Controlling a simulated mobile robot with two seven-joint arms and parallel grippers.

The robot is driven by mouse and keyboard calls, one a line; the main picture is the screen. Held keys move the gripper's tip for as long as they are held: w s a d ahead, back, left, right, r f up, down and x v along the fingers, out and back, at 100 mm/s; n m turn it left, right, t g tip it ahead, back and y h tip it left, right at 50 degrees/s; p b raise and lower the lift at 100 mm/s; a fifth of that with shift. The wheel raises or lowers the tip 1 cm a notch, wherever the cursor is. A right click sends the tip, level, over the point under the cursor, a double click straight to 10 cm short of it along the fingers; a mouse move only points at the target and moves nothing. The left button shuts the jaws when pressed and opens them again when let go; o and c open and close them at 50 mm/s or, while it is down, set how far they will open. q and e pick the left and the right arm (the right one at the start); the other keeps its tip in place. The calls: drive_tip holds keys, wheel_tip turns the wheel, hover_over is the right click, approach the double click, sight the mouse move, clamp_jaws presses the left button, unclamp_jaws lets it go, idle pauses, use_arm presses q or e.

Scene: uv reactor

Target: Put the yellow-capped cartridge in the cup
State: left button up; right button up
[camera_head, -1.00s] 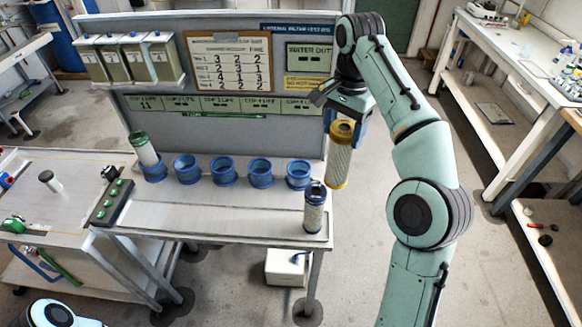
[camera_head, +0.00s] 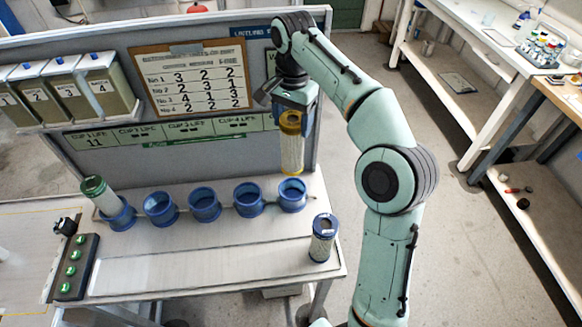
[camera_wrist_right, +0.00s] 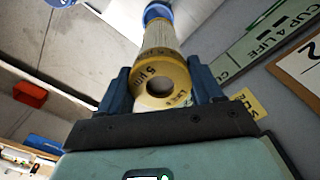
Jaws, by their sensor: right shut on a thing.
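The yellow-capped cartridge (camera_head: 291,146) hangs upright in my right gripper (camera_head: 291,122), above the rightmost blue cup (camera_head: 292,196). In the right wrist view its yellow cap (camera_wrist_right: 162,82) sits between the two blue fingers of my right gripper (camera_wrist_right: 163,85), which is shut on it. A blue cup rim (camera_wrist_right: 157,12) shows beyond the cartridge's far end. The cartridge's lower end is above the cup, not in it. The blue cups stand in a row on the bench. My left gripper is not in view.
A green-capped cartridge (camera_head: 99,195) leans in the leftmost cup (camera_head: 121,216). A dark-capped cartridge (camera_head: 323,238) stands at the bench's right front. A panel with a chart (camera_head: 191,80) rises behind the cups. A green-button box (camera_head: 76,267) lies at left. The bench front (camera_head: 200,267) is clear.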

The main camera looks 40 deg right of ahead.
sight(293, 163)
drive_tip(key=f, duration=0.3)
drive_tip(key=f+b, duration=0.1)
drive_tip(key=f, duration=0.2)
drive_tip(key=f+b, duration=0.1)
drive_tip(key=f, duration=0.3)
drive_tip(key=shift+s+f, duration=0.1)
drive_tip(key=shift+s, duration=0.2)
drive_tip(key=shift+w+f+b, duration=0.15)
drive_tip(key=shift+f+b, duration=0.15)
drive_tip(key=shift+f, duration=0.15)
use_arm(q)
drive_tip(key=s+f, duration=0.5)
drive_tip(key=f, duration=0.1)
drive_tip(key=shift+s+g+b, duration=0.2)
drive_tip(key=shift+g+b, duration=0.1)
drive_tip(key=shift+b, duration=0.15)
use_arm(e)
drive_tip(key=shift+f, duration=1.9)
drive_tip(key=shift+f, duration=0.15)
drive_tip(key=o, duration=1.4)
drive_tip(key=shift+o, duration=0.2)
drive_tip(key=shift+r, duration=0.2)
